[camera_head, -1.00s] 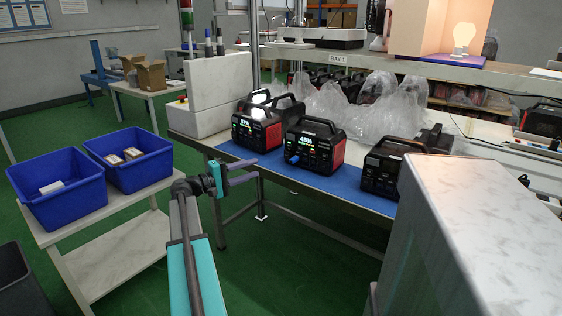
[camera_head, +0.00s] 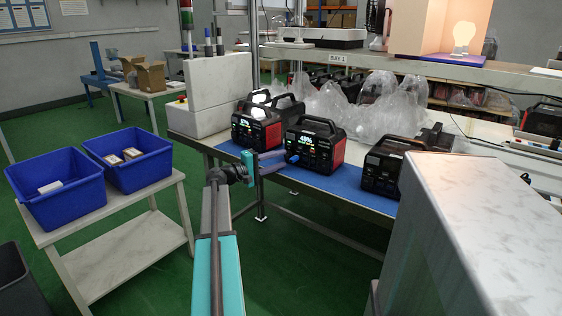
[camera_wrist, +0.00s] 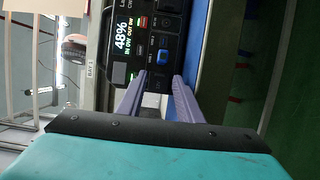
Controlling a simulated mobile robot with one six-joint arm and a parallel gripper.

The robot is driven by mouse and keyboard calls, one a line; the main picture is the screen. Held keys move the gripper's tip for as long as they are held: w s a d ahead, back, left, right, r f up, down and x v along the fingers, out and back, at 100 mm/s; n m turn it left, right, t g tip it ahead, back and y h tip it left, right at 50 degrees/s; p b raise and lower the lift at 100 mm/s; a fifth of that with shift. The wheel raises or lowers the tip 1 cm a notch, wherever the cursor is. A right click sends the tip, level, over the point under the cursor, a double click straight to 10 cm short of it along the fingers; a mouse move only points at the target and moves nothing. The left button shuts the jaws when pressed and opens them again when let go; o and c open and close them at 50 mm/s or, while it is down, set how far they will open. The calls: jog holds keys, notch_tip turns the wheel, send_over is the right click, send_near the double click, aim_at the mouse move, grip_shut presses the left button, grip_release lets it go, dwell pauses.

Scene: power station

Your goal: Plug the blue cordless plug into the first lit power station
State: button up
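Three black and red power stations stand in a row on the blue mat (camera_head: 325,183). The left one (camera_head: 258,126) and the middle one (camera_head: 315,145) have lit screens; the right one (camera_head: 383,168) shows a dark front. The blue plug (camera_head: 292,159) sits on the front of the middle station, low and left. In the wrist view the plug (camera_wrist: 163,56) is at a socket beside the lit screen (camera_wrist: 122,36). My gripper (camera_head: 279,163) is in front of this station. Its two fingers (camera_wrist: 159,77) are apart and empty, pointing toward the plug, which shows just beyond their tips.
Two blue bins (camera_head: 58,190) stand on a side table (camera_head: 125,240) at the left. Clear plastic bags (camera_head: 375,105) lie behind the stations. A grey cabinet (camera_head: 460,230) stands at front right.

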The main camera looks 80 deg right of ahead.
jog(key=shift+s+d, duration=0.45)
jog(key=shift+s, duration=0.05)
jog(key=shift+c, duration=0.2)
grip_shut()
jog(key=shift+s+n+t+h, duration=0.35)
jog(key=shift+n+t+h, duration=0.35)
jog(key=shift+t+h, duration=0.1)
jog(key=shift+o, duration=0.2)
grip_release()
jog(key=shift+a, duration=0.1)
jog(key=v, duration=1.3)
jog(key=shift+w+a+p, duration=0.2)
jog(key=shift+a+p, duration=0.05)
jog(key=shift+p, duration=0.2)
